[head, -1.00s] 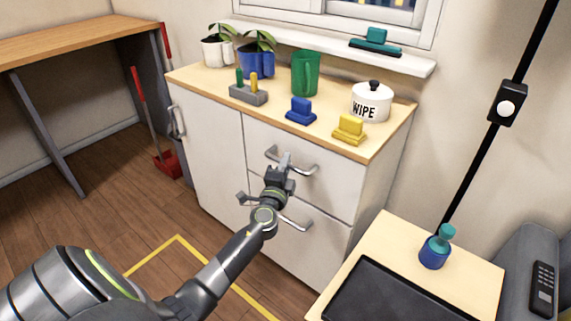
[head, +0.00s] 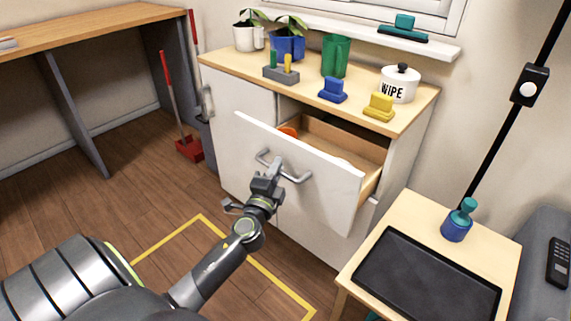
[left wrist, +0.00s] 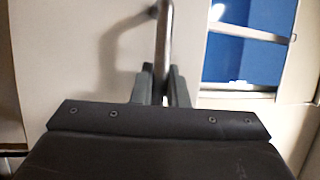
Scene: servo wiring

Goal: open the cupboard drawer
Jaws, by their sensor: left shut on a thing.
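The white cupboard (head: 229,143) stands against the wall with its top drawer (head: 330,182) pulled well out. The drawer's wooden inside shows, with an orange thing (head: 288,132) at its left and a pale thing partly hidden behind the front. My left gripper (head: 274,168) is shut on the drawer's grey bar handle (head: 296,178). In the left wrist view the handle (left wrist: 164,40) runs between the two fingers (left wrist: 162,88). My right gripper is not in view.
On the cupboard top stand plant pots (head: 287,46), a green mug (head: 336,57), a white WIPE pot (head: 399,84) and coloured blocks (head: 379,107). A small table with a black tray (head: 424,282) stands close on the right. Yellow-marked floor (head: 213,250) lies in front.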

